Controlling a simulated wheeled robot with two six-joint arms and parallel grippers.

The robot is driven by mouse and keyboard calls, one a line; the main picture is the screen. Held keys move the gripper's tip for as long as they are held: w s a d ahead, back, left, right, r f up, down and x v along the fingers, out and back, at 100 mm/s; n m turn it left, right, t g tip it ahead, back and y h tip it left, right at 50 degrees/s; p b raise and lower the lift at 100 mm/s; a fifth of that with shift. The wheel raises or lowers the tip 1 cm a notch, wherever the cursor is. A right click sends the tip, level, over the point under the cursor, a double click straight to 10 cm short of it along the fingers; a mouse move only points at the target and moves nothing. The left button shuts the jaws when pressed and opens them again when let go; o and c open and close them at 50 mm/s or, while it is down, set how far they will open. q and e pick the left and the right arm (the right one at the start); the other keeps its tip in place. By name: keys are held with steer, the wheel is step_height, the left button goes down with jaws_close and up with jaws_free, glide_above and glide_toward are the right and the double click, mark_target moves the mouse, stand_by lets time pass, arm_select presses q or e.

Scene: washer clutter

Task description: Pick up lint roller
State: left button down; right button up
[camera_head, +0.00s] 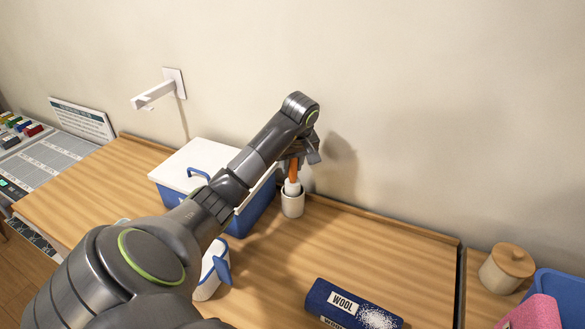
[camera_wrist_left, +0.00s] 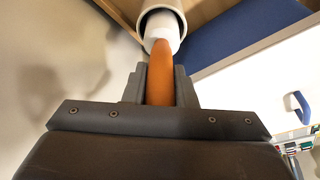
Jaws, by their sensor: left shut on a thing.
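The lint roller has an orange handle (camera_head: 294,171) and a white roller end (camera_head: 291,188). It stands upright with its lower end inside a white cup (camera_head: 292,205) on the wooden top near the wall. My left gripper (camera_head: 297,160) is above the cup and shut on the orange handle. In the left wrist view, the handle (camera_wrist_left: 163,80) runs between the fingers of my left gripper (camera_wrist_left: 160,88), and the white end still sits within the cup's rim (camera_wrist_left: 162,12). My right gripper is not in view.
A blue box with a white lid (camera_head: 182,170) stands left of the cup. A white and blue bottle (camera_head: 212,270) is partly behind my arm. A dark blue wool package (camera_head: 350,306) lies in front. A wooden-lidded jar (camera_head: 507,268) stands right. A white wall bracket (camera_head: 155,93) sticks out.

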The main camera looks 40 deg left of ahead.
arm_select(q)
step_height(320, 180, up, 9)
steer(key=p, duration=0.7)
steer(key=shift+p, duration=0.3)
steer(key=shift+f, duration=0.1)
steer(key=c, duration=1.8)
jaws_free()
steer(key=shift+c, duration=1.2)
